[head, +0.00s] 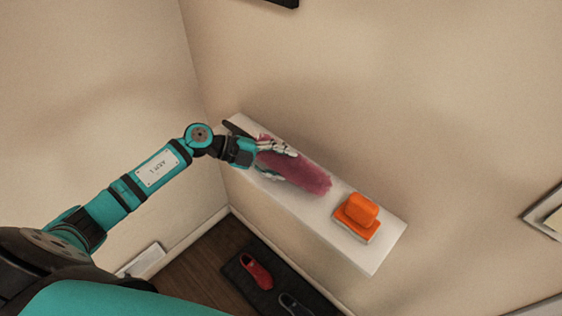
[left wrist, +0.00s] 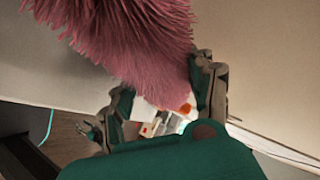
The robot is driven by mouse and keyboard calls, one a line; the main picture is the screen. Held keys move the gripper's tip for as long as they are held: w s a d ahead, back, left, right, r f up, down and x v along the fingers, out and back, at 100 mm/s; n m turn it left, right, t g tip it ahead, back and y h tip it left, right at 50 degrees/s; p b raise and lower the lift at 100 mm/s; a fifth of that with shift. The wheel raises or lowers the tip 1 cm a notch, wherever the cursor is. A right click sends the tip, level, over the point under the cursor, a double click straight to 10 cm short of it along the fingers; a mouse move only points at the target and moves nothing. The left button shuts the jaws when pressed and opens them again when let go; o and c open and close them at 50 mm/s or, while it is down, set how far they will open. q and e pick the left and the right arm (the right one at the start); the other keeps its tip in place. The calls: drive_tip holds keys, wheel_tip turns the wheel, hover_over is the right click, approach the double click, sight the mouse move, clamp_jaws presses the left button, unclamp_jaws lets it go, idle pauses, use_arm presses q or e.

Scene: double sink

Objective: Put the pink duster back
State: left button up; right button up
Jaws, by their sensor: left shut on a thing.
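The pink duster (head: 308,174) is long and fluffy and lies along or just above the white wall shelf (head: 372,258); I cannot tell if it touches the shelf. My left gripper (head: 276,161) is at the duster's left part, with fingers on both sides of it, shut on it. In the left wrist view the duster (left wrist: 125,35) fills the top, running down between the fingers of the left gripper (left wrist: 160,108). A dark piece (head: 238,128) shows at the shelf's left end; I cannot tell if it is the duster's handle. My right gripper is not in view.
An orange brush-like object (head: 358,212) stands on the shelf, right of the duster. Below, a red shoe (head: 257,271) and a dark shoe (head: 295,304) are on a dark mat (head: 240,276). Walls close in behind and left of the shelf.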

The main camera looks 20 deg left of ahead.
use_arm(q)
drive_tip(key=shift+f, duration=0.25)
drive_tip(key=shift+f+b, duration=0.25)
drive_tip(key=shift+b, duration=0.05)
drive_tip(key=o, duration=1.2)
drive_tip(key=shift+o, duration=0.2)
drive_tip(key=shift+f, duration=0.1)
